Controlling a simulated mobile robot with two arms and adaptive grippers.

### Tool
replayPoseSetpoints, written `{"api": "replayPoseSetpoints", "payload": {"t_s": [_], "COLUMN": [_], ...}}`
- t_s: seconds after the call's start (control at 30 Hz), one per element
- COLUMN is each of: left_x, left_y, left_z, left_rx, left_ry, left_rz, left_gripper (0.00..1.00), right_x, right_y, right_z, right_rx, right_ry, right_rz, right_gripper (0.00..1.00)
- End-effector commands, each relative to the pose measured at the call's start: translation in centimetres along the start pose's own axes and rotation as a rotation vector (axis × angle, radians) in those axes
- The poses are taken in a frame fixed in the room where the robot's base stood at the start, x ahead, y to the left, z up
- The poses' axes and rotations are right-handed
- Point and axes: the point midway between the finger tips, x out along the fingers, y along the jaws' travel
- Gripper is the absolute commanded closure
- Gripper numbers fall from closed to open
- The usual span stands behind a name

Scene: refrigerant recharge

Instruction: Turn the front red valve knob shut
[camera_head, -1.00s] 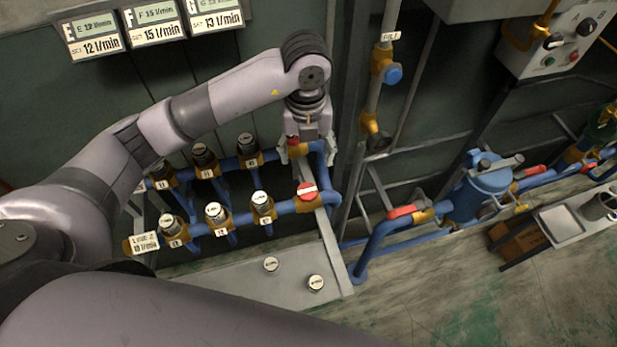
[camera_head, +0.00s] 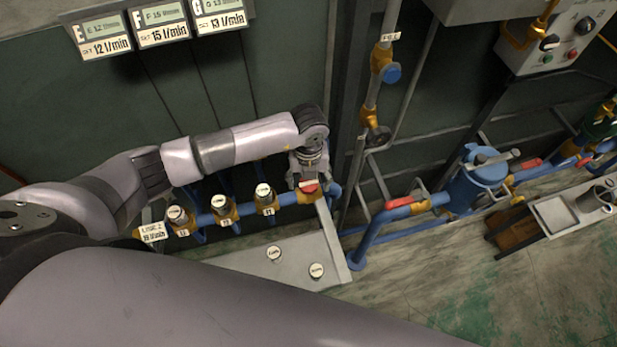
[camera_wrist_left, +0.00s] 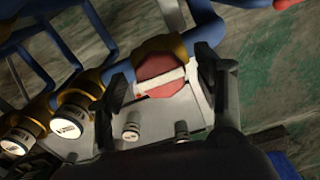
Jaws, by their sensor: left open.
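The front red valve knob (camera_head: 309,188), a round red disc with a white bar, sits at the right end of the front blue pipe. In the left wrist view the knob (camera_wrist_left: 160,76) lies between the two fingers of my left gripper (camera_wrist_left: 165,80). In the head view my left gripper (camera_head: 308,180) is right at the knob and partly covers it. The gripper is open, with a finger to each side of the knob; I cannot tell whether either finger touches it. The rear red knob is hidden behind my left arm. My right gripper is not in view.
Several white-capped valves, such as this one (camera_head: 265,193), line the front pipe left of the knob. A grey plate (camera_head: 235,268) with two small caps lies in front. A vertical pipe with a blue knob (camera_head: 391,73) and a red-handled pipe (camera_head: 398,202) stand to the right.

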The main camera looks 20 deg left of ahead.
Motion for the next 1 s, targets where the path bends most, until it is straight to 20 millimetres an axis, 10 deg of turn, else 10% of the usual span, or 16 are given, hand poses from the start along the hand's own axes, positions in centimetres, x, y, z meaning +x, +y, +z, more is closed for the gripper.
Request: {"api": "replayPoseSetpoints", "payload": {"t_s": [1.0], "left_x": [-0.02], "left_y": [0.00], "left_z": [0.02], "left_rx": [0.006], "left_ry": [0.000], "left_rz": [0.000], "left_gripper": [0.86], "right_x": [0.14], "right_y": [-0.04], "right_z": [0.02], "right_rx": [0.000], "right_ry": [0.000], "right_rz": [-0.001], "right_gripper": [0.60]}}
